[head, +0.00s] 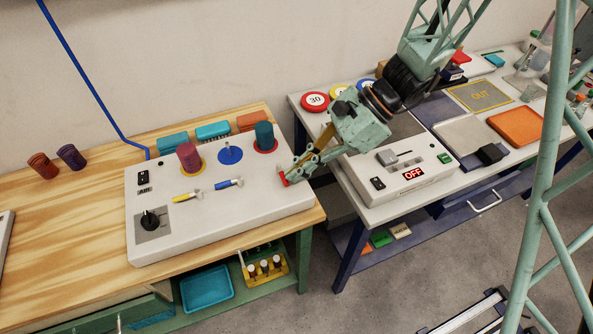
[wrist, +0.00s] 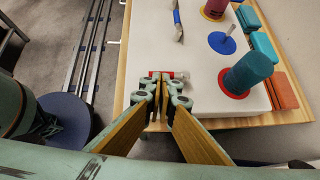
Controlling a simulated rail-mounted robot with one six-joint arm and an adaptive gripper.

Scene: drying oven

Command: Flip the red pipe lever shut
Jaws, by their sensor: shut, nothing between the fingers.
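The red pipe lever (head: 284,179) sits near the right end of the white panel (head: 240,212), in line with a yellow lever (head: 187,196) and a blue lever (head: 229,183). In the wrist view the red lever (wrist: 180,75) lies just beyond my fingertips, partly hidden by them. My gripper (head: 290,175) is shut and empty, with its tips right at the red lever. It also shows in the wrist view (wrist: 163,93). I cannot tell whether the tips touch the lever.
Behind the levers stand a red-purple cylinder stack (head: 189,157), a blue disc with a bare peg (head: 230,155) and a teal cylinder (head: 265,137). A black knob (head: 150,220) is on the panel's left. A second table with an oven control box reading OFF (head: 411,173) stands right across a gap.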

